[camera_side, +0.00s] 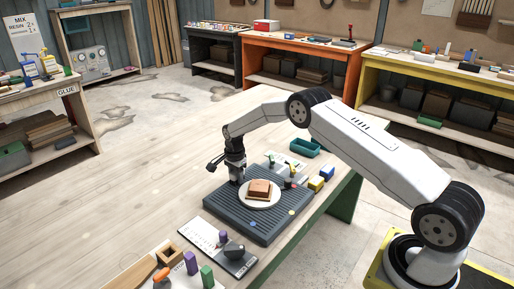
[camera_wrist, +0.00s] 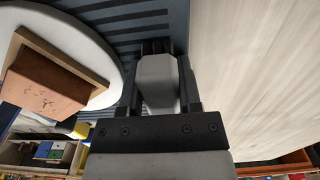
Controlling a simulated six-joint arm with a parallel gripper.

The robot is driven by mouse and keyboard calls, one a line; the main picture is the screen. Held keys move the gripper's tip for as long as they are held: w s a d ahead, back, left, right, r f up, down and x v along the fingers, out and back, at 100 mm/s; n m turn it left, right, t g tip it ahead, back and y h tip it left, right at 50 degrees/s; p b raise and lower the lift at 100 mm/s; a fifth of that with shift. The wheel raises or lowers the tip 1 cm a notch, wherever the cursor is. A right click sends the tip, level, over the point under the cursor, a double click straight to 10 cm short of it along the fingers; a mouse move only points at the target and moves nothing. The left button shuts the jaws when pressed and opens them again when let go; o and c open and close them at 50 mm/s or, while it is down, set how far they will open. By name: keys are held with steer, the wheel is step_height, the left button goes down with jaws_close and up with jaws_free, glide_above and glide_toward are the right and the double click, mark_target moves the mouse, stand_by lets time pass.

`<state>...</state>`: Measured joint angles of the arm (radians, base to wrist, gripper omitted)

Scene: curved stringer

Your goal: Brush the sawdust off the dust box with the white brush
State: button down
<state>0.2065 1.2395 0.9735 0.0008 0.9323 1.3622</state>
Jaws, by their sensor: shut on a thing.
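The dust box looks like a brown-orange block (camera_side: 260,188) on a thin wooden base, on a round white plate (camera_side: 246,202). In the wrist view the block (camera_wrist: 48,84) is at the left, with a few dark specks on its near face. My gripper (camera_side: 237,180) points down just left of the plate, over the left part of the grey ribbed mat. In the wrist view its fingers are shut on a pale block-like piece (camera_wrist: 158,82), which seems to be the white brush. Its bristles are hidden, and it is apart from the dust box.
The ribbed mat (camera_side: 272,231) lies on a long wooden table. A teal bin (camera_side: 306,148) and small yellow and blue blocks (camera_side: 316,183) stand right of it. A board with a dark object (camera_side: 234,250) lies in front. The table to the left is clear.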

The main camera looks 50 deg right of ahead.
steer(key=shift+d+r, duration=0.1)
steer(key=shift+r, duration=4)
